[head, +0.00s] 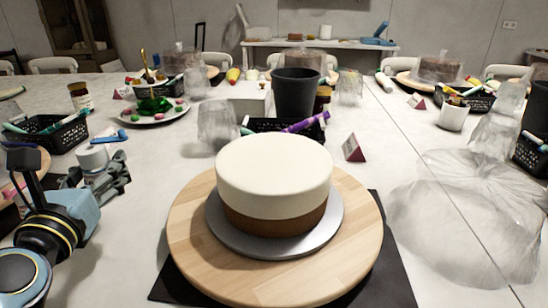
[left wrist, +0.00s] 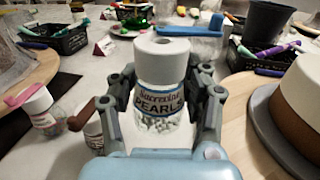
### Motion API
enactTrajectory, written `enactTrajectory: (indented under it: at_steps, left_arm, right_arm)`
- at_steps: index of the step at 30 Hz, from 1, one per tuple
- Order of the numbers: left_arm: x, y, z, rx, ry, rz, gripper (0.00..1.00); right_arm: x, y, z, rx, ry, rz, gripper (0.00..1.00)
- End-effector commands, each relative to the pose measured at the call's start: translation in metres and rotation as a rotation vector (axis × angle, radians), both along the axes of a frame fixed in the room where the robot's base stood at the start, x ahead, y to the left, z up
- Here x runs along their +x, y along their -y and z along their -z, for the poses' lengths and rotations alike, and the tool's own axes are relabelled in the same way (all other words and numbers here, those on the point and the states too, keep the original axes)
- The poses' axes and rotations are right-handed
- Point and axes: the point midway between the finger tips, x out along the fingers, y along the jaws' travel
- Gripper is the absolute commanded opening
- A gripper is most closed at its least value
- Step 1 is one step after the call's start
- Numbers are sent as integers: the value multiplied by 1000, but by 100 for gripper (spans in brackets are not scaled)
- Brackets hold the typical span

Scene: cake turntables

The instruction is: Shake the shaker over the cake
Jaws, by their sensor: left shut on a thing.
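The cake (head: 274,180), cream-white on top with a brown lower band, sits on a grey board (head: 222,240) on a round wooden turntable (head: 190,225). My left gripper (head: 112,178) is left of the cake, apart from it. It is shut around a clear shaker with a white lid, labelled "PEARLS" (left wrist: 160,98), pale pearls low inside. The shaker's white lid shows in the head view (head: 92,157). The shaker is about upright; I cannot tell whether its base touches the table. The cake's edge shows at right in the left wrist view (left wrist: 302,100). My right gripper is not in view.
A dark bucket (head: 296,95) and a black basket with a purple tube (head: 305,123) stand behind the cake. Crumpled clear plastic (head: 460,210) lies to the right. A pink-lidded jar (left wrist: 38,108) stands left of the gripper. Space above the cake is clear.

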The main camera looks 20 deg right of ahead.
Motion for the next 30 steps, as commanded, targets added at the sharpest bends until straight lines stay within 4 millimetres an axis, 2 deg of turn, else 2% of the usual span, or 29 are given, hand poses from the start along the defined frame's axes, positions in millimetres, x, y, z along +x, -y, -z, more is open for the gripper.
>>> enactTrajectory:
  at_steps: [5, 10, 14, 18, 21, 27, 30]
  left_arm:
    - [-1, 0, 1, -1, 0, 0, 8]
    - [-7, -7, 12, 0, -1, 3, 8]
    - [-24, -34, 19, 10, -1, 16, 8]
    - [-51, -64, -2, 16, 2, 73, 8]
    - [-72, -72, -29, 15, 3, 145, 7]
    - [-109, -53, -84, 7, 3, 304, 8]
    - [-116, -45, -100, 2, 3, 336, 8]
  right_arm:
    - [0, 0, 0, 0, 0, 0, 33]
    - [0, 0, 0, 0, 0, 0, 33]
    - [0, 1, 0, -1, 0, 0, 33]
    - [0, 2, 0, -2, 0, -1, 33]
    - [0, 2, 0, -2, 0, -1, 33]
    - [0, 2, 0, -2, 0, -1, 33]
    - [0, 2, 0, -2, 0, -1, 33]
